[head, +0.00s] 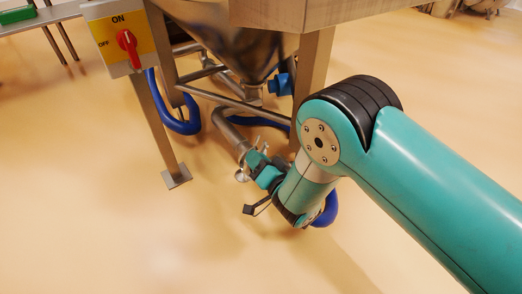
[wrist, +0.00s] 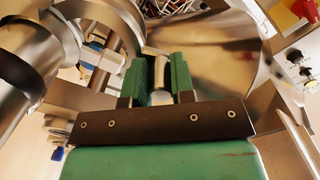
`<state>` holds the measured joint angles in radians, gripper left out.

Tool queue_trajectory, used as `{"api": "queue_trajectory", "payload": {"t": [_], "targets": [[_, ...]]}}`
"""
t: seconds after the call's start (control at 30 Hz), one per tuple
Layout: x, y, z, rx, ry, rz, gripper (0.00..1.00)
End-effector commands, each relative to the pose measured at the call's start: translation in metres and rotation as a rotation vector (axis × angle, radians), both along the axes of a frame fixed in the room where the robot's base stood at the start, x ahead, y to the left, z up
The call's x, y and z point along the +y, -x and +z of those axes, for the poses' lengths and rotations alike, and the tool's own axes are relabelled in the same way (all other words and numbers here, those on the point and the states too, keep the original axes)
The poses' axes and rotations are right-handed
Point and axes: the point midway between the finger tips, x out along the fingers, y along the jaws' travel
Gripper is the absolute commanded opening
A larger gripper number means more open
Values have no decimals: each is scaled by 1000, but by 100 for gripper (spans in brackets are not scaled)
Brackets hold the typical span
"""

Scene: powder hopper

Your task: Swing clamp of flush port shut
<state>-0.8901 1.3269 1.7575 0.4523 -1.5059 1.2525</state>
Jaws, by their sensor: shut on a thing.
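My gripper (head: 257,164) is at the lower end of a slanted steel pipe (head: 229,133) under the hopper. In the wrist view, its two green fingers (wrist: 161,75) are shut on a small pale metal piece between them, which looks like part of the clamp (wrist: 159,68). A small shiny metal part, probably of the clamp, shows beside the gripper in the head view (head: 242,176). Large round steel surfaces (wrist: 50,45) fill the wrist view's left side. The flush port is mostly hidden behind my gripper, and I cannot tell how far open the clamp is.
The steel hopper (head: 228,42) stands on square legs (head: 313,70). A yellow switch box with a red knob (head: 127,44) stands on a post at left. Blue hoses (head: 184,126) hang below the hopper. The floor at front left is clear.

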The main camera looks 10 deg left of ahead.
Motion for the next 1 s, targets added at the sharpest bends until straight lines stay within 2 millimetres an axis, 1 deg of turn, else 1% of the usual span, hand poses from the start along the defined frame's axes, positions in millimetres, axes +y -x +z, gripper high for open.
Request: {"api": "queue_trajectory", "payload": {"t": [0.03,0.2,0.63,0.67,0.7,0.73,0.77,1.0], "targets": [[-2,-1,3,3,5,-1,4],[-5,-4,4,0,3,-1,4],[-9,-7,1,-2,1,-1,4],[-9,-7,1,-2,0,0,27],[-9,-7,2,-2,0,0,36],[-8,-7,2,-2,0,0,43],[-8,-7,2,-2,0,0,47],[-8,-6,1,-2,0,1,47]]}}
